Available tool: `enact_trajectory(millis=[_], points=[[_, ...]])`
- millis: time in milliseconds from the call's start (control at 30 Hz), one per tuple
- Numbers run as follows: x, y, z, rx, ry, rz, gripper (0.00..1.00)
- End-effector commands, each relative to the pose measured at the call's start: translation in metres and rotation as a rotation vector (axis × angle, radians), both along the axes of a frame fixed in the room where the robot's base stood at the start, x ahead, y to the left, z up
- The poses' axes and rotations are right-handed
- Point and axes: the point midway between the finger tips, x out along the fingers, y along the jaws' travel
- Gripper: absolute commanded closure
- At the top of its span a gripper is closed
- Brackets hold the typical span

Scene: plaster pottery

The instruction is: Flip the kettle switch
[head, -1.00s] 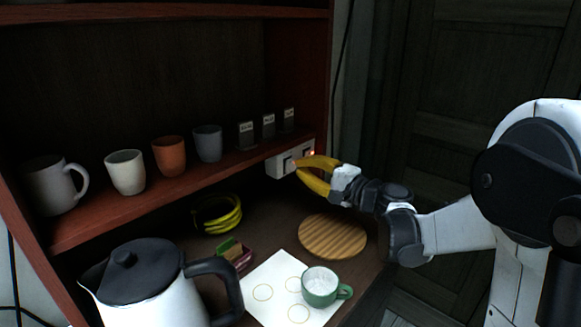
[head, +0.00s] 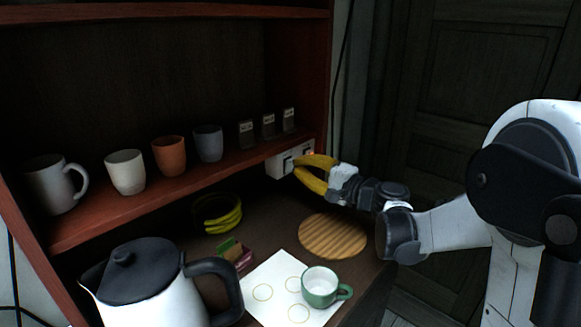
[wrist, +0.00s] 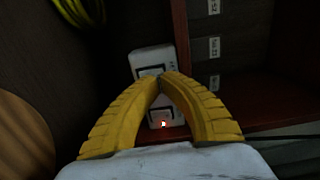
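A white switch box (head: 279,167) is fixed at the right end of the shelf edge, with a small glowing red light by my fingers. In the wrist view the box (wrist: 146,58) has two dark-framed switches, and the red light shows on the nearer one, seen between my fingers. My gripper (head: 296,168) has yellow fingers at the front of the box. Its tips (wrist: 161,80) meet, with nothing held, and overlap the box near its middle; I cannot tell whether they touch it. The white kettle (head: 155,302) with black lid and handle stands at the lower left.
Several cups stand on the shelf (head: 165,190), with small labelled cards (head: 268,126) near the box. Below are a yellow coil (head: 225,222), a round wooden board (head: 333,236), a white sheet (head: 262,275) and a green cup (head: 320,288).

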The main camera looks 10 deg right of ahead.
Motion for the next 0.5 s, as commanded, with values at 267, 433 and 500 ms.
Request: enact_trajectory(millis=[267,433,500], points=[[0.0035,0.0024,0.0,0.0,0.0,0.0,1.0],[0.0055,0.0039,0.0,0.0,0.0,0.0,1.0],[0.0063,0.0044,0.0,0.0,0.0,0.0,1.0]])
